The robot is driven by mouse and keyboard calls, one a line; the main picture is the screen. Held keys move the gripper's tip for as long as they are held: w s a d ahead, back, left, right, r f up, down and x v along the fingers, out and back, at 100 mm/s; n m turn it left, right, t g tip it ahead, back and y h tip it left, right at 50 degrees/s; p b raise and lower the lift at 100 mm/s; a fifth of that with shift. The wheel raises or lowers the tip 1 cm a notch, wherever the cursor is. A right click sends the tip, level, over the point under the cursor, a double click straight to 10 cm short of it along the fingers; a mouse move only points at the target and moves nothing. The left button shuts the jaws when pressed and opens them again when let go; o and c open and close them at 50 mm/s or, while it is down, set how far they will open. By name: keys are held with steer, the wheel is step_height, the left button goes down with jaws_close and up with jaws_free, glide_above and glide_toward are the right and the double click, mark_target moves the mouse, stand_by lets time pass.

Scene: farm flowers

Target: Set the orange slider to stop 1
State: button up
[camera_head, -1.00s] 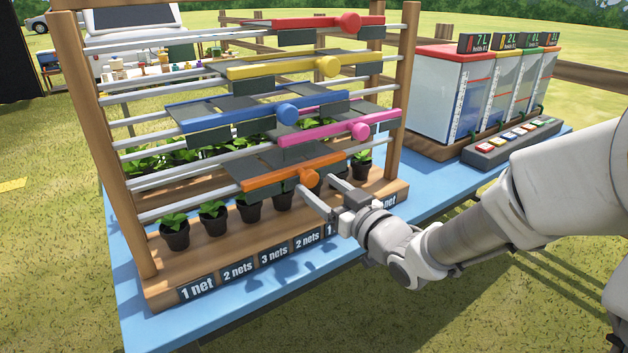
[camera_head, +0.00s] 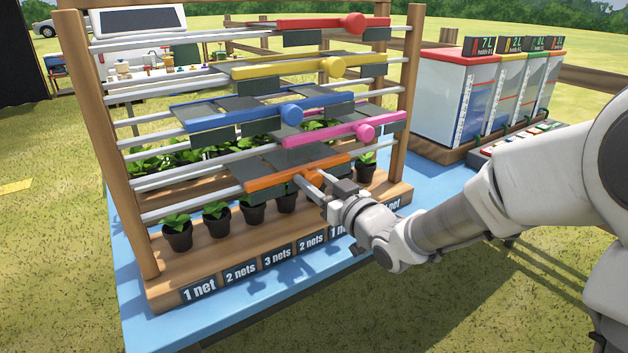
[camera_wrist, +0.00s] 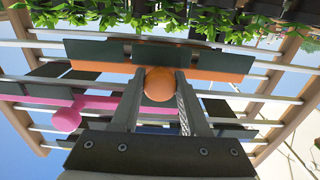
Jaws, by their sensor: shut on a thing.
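The orange slider (camera_head: 268,180) is the lowest coloured bar on the wooden rack, toward its right half. In the wrist view its bar (camera_wrist: 222,66) carries a round orange knob (camera_wrist: 160,84). My gripper (camera_head: 308,184) reaches it from the front right and is shut on the knob, one finger on each side. In the wrist view my gripper's fingers (camera_wrist: 160,92) flank the knob. In the head view the knob is mostly hidden behind my gripper. Stop numbers are not readable on the rail.
Pink (camera_head: 335,134), blue (camera_head: 230,115), yellow (camera_head: 290,67) and red (camera_head: 320,23) sliders sit on rails above. Potted plants (camera_head: 177,232) stand below, behind net-count labels (camera_head: 200,289). Wooden posts (camera_head: 120,150) bound the rack. Tanks (camera_head: 460,95) stand at right.

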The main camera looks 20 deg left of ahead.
jaws_close()
stand_by(1.1)
steer(key=shift+s+a, duration=0.1)
steer(key=shift+s, duration=0.05)
